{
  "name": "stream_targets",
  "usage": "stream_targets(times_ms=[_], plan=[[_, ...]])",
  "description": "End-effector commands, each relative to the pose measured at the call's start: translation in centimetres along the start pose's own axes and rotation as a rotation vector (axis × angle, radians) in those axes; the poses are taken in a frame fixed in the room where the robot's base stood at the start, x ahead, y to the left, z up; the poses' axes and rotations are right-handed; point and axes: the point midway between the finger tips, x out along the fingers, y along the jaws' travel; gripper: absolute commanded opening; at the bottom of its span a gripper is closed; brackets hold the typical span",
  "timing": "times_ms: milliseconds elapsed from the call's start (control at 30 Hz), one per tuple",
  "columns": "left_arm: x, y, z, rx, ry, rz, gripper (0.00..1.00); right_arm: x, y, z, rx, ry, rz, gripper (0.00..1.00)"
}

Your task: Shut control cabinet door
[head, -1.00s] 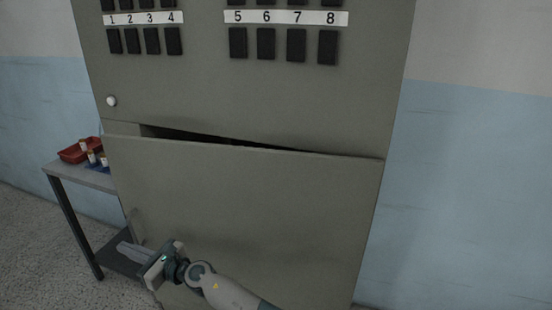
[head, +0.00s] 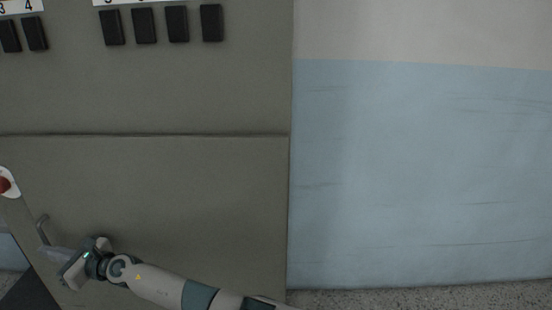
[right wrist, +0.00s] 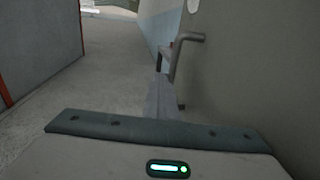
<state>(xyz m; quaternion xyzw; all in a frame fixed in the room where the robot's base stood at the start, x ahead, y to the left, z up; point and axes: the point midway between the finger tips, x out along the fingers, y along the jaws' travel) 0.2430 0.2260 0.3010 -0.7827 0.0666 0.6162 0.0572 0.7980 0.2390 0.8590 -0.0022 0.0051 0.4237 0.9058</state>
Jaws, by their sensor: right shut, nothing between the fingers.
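The grey control cabinet door (head: 170,200) fills the lower left of the head view. Its top edge lies along the upper panel with only a thin seam, so it looks closed. A bar handle (head: 42,229) is at its left side, and the handle also shows in the right wrist view (right wrist: 186,48). My right gripper (head: 48,254) is shut and empty, with its fingers beside the handle's lower end. In the right wrist view the fingers (right wrist: 162,92) lie just left of the handle; I cannot tell whether they touch. My left gripper is out of view.
The upper cabinet panel (head: 150,90) carries black switches. A red button (head: 4,185) on a white plate is at the left edge. A blue and white wall (head: 420,170) stands right of the cabinet. Open floor (right wrist: 115,70) shows left of the fingers.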

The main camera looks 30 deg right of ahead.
Motion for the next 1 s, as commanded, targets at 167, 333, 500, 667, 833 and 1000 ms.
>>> stream_targets(times_ms=[167,333,500,667,833,1000], plan=[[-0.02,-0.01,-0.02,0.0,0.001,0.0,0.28,-0.03,-0.4,0.22,-0.002,-0.003,-0.007,0.0],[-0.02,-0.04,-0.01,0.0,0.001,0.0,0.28,-0.05,-0.48,0.26,-0.002,-0.004,-0.008,0.0],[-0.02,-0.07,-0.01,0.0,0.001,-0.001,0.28,-0.05,-0.54,0.3,-0.003,-0.004,-0.009,0.0],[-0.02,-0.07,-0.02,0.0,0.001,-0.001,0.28,-0.06,-0.6,0.33,-0.003,-0.005,-0.01,0.0],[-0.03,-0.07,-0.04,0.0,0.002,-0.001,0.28,-0.12,-0.71,0.34,-0.003,-0.005,-0.011,0.0],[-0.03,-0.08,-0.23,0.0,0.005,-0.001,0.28,-0.34,-0.96,0.26,-0.003,-0.004,-0.01,0.0]])
